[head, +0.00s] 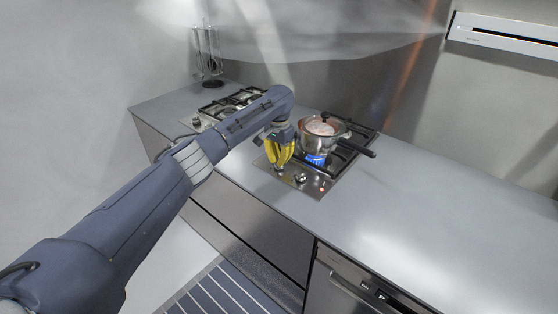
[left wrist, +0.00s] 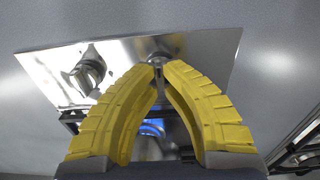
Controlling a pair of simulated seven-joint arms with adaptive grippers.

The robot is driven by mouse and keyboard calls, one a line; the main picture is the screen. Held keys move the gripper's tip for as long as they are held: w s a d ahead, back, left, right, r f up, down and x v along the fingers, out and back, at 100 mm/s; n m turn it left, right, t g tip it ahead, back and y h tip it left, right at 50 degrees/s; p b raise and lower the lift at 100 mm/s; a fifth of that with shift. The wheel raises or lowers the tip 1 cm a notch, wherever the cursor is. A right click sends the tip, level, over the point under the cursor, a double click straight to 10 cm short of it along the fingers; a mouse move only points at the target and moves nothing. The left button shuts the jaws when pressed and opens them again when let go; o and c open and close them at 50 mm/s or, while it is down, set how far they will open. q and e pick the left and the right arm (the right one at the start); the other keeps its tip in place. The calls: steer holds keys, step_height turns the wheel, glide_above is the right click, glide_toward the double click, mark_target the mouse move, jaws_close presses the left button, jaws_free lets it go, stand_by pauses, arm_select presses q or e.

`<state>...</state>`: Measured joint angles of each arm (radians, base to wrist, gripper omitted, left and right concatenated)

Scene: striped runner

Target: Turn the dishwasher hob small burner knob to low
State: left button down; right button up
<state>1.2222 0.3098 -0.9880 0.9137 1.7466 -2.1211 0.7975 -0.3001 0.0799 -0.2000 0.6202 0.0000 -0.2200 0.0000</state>
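The right-hand hob (head: 318,187) is a steel plate with knobs along its front edge. One knob (head: 300,179) stands clear of my gripper; a free knob also shows in the left wrist view (left wrist: 88,72). My left gripper (head: 279,166) points down at the front left of this hob. In the left wrist view its yellow fingers (left wrist: 162,66) come together at another knob (left wrist: 158,57), with a narrow metal part between the tips. The fingers hide much of that knob, and its setting cannot be read. My right gripper is not in view.
A steel pot (head: 314,144) with a dark handle (head: 358,148) sits on the hob over a blue flame (head: 316,160), close right of my gripper. A second hob (head: 228,108) lies behind my arm. The counter (head: 440,215) to the right is clear.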

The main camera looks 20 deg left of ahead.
arm_select(q)
steer(key=c, duration=1.5)
jaws_free()
step_height(320, 180, up, 12)
